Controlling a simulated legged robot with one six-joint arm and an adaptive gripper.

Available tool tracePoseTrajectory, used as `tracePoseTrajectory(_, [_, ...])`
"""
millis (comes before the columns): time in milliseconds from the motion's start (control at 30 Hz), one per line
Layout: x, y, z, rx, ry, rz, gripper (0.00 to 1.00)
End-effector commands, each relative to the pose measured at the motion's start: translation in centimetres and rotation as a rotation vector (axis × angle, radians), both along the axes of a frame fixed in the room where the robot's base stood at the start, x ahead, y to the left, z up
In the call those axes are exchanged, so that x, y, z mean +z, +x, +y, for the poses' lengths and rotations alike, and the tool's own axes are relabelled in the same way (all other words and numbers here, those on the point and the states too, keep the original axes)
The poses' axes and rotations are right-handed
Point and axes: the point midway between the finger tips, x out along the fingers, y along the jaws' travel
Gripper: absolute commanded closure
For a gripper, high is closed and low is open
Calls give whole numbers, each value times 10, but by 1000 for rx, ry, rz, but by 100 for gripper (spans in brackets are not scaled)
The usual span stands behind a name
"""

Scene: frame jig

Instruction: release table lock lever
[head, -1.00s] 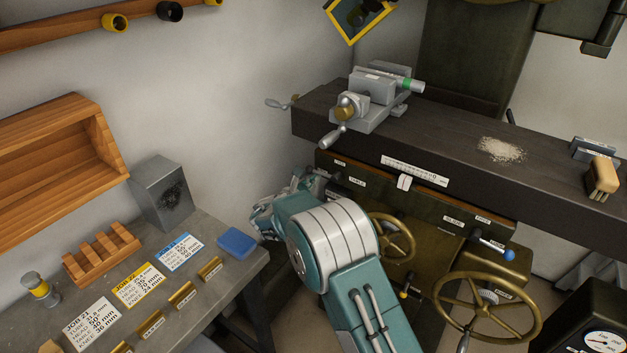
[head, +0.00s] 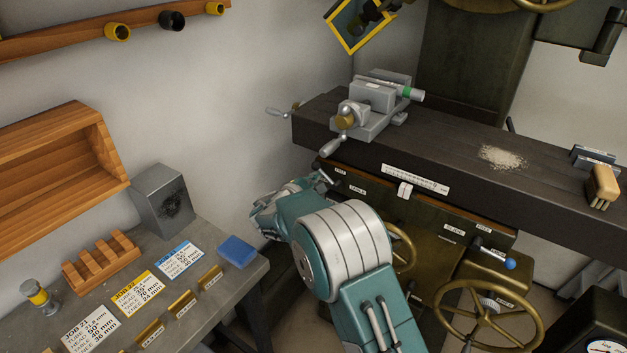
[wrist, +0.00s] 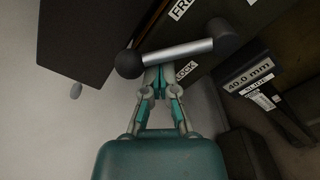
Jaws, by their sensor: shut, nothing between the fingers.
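The lock lever shows in the wrist view as a silver rod (wrist: 180,52) with a dark round knob at its left end and a dark hub at its right end. A LOCK label (wrist: 186,71) sits below the rod and a partly cut-off FREE label (wrist: 181,8) above it. My gripper (wrist: 161,86) is shut and empty, its fingertips just under the rod near the knob. Whether they touch it I cannot tell. In the head view my gripper (head: 319,184) is small at the table's left front, beside the FREE and TABLE labels.
The dark machine table (head: 450,150) overhangs the panel and carries a vise (head: 372,105), a chip pile (head: 503,157) and a brush (head: 602,185). Brass handwheels (head: 488,315) stand below. A blue-knobbed lever (head: 495,256) is to the right. A workbench (head: 225,290) is at left.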

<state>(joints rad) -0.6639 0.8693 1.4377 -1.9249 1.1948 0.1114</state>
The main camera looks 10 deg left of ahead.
Motion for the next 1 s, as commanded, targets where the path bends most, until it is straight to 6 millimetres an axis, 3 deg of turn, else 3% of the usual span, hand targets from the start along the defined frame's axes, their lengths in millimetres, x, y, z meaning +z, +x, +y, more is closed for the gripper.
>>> tracePoseTrajectory(500, [20,-5,-13,-2,386,-167,100])
tracePoseTrajectory(1000, [24,-7,-17,0,390,-171,100])
